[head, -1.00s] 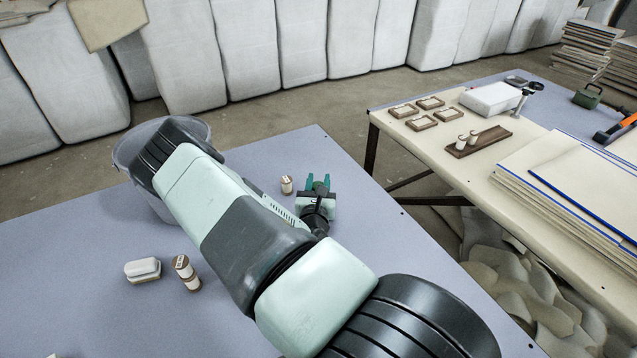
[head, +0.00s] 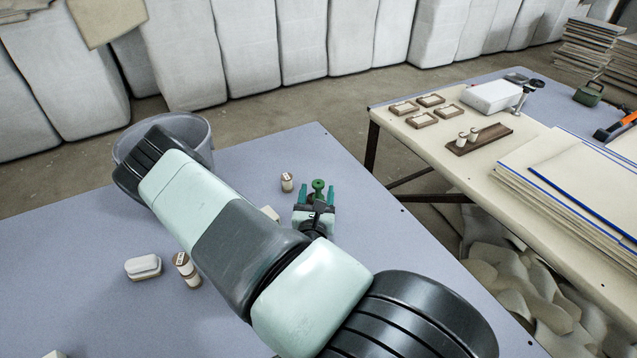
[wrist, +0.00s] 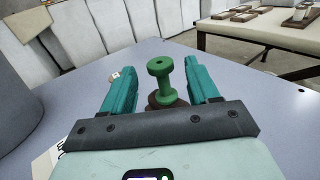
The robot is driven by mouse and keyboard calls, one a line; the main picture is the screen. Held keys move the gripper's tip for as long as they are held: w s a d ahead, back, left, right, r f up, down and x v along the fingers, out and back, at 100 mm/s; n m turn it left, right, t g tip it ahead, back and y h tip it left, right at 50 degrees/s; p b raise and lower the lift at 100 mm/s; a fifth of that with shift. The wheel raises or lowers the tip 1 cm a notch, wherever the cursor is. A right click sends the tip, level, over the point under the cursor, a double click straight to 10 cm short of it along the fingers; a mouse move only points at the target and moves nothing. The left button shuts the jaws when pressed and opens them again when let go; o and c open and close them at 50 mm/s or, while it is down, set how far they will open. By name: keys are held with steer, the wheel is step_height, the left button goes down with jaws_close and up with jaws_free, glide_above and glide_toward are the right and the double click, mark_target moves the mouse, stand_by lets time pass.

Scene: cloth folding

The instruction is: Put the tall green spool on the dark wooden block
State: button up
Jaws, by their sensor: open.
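The tall green spool (head: 318,188) stands upright on the table to the right of the bucket. In the wrist view, the green spool (wrist: 161,80) is between the two teal fingers of my gripper (wrist: 170,82), with gaps on both sides. My gripper (head: 316,196) is open around it in the head view. A dark brown wooden piece (wrist: 153,101) shows at the spool's foot, and the spool seems to rest on it. It looks like the dark wooden block, but my gripper hides most of it.
A small white-and-brown spool (head: 287,182) stands just left of my gripper. A grey bucket (head: 196,135) is further left. A white lidded box (head: 143,267) and white-and-brown spools (head: 186,270) lie at the front left. Another table (head: 440,142) is at right.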

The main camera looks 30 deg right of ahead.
steer(key=v, duration=0.6)
steer(key=s+d+r+m+g+h, duration=0.2)
steer(key=s+r+m+g+h, duration=0.15)
steer(key=r+m+g, duration=0.65)
steer(key=s+d+r+m+g+h, duration=0.25)
steer(key=s+r+m+g, duration=0.35)
steer(key=r+m, duration=0.5)
steer(key=s+a+r+m+t+y, duration=0.3)
steer(key=s+a+r+m+y, duration=0.1)
steer(key=a+r+y, duration=0.4)
steer(key=s+a+r+m+t+y, duration=0.3)
steer(key=s+a+r+y, duration=0.1)
steer(key=a+r+y, duration=0.4)
steer(key=shift+a+m+t, duration=0.3)
steer(key=shift+a+m, duration=0.1)
steer(key=shift+a, duration=0.65)
